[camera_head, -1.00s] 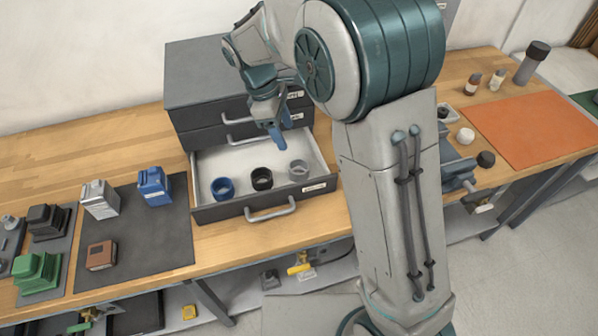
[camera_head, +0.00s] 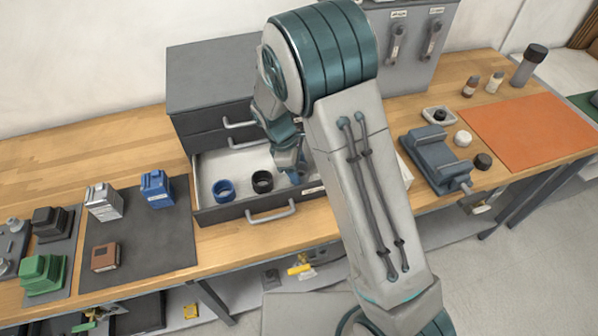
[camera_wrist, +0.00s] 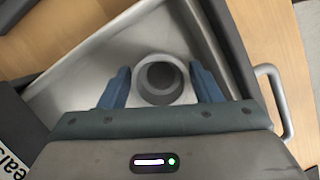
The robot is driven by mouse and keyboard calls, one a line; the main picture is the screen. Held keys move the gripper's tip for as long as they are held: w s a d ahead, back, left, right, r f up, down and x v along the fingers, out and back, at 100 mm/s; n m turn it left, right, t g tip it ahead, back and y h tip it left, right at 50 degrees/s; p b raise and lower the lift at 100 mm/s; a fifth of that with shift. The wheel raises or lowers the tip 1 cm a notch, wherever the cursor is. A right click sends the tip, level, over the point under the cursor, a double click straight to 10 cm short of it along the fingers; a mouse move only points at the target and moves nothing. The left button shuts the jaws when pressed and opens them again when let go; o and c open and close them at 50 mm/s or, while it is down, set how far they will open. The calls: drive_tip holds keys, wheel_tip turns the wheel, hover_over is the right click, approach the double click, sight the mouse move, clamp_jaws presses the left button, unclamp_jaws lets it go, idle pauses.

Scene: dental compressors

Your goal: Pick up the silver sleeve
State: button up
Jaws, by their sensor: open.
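The silver sleeve (camera_wrist: 161,80) is a short grey ring in the open drawer, seen from above in the wrist view. My gripper (camera_wrist: 160,85) is open, with one blue finger on each side of the sleeve and a gap on both sides. In the head view my gripper (camera_head: 292,172) is low over the right part of the drawer (camera_head: 243,212), and my arm hides most or all of the sleeve there. A blue sleeve (camera_head: 223,190) and a black sleeve (camera_head: 262,181) stand in the drawer to the left of my gripper.
The drawer's front wall and handle (camera_head: 271,214) are close to the sleeve. The drawer cabinet (camera_head: 210,80) stands behind. A dark mat (camera_head: 140,235) with small blocks lies at left. A vise (camera_head: 437,160) and an orange mat (camera_head: 530,125) are at right.

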drive_tip(key=c, duration=0.8)
